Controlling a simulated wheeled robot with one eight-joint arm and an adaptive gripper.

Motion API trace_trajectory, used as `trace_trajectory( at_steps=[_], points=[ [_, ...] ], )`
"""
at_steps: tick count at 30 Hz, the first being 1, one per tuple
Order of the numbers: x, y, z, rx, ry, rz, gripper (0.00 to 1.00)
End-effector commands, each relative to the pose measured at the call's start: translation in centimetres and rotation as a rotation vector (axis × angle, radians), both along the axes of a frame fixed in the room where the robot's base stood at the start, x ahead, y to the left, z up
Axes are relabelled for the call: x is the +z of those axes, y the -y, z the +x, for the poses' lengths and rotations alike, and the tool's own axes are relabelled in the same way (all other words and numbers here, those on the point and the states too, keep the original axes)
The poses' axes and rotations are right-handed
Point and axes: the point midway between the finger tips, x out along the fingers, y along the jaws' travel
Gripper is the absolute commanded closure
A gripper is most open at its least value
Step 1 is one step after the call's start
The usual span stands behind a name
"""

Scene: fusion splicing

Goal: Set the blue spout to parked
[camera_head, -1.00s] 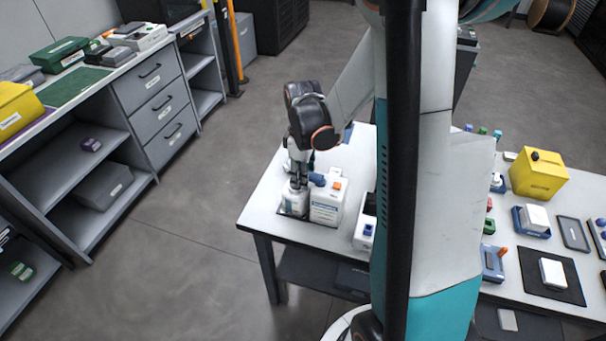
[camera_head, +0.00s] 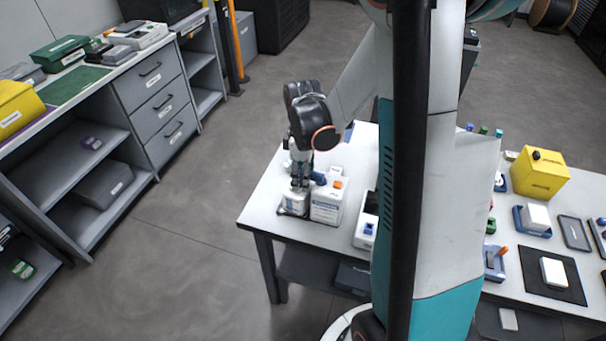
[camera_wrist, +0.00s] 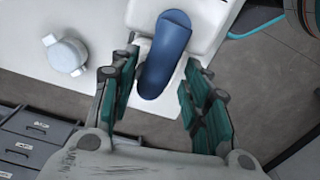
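The blue spout (camera_wrist: 165,55) is a rounded elongated piece on top of a white body (camera_wrist: 208,25) in the wrist view. In the head view the spout (camera_head: 318,178) shows partly, on a white labelled box (camera_head: 326,207) with an orange piece on top. My gripper (camera_wrist: 160,68) is open, with one finger on each side of the spout. A gap shows beside the fingers, and I cannot tell whether either touches it. In the head view my gripper (camera_head: 300,176) points down beside the box and hides part of the spout.
A small white container (camera_wrist: 67,55) stands close by on the white table (camera_head: 268,205); it also shows in the head view (camera_head: 294,201). A white holder with blue parts (camera_head: 366,230) is to the right. Several items and a yellow box (camera_head: 540,176) lie farther right.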

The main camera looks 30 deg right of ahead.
Motion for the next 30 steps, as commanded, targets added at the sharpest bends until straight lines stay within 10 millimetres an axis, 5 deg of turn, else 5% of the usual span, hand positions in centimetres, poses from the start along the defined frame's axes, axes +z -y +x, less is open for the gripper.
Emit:
trace_trajectory(
  at_steps=[11,30],
  points=[
    [0.9,0.0,0.0,0.000,0.000,0.000,0.57],
    [11.1,0.0,0.0,0.000,0.000,0.000,0.57]
  ],
)
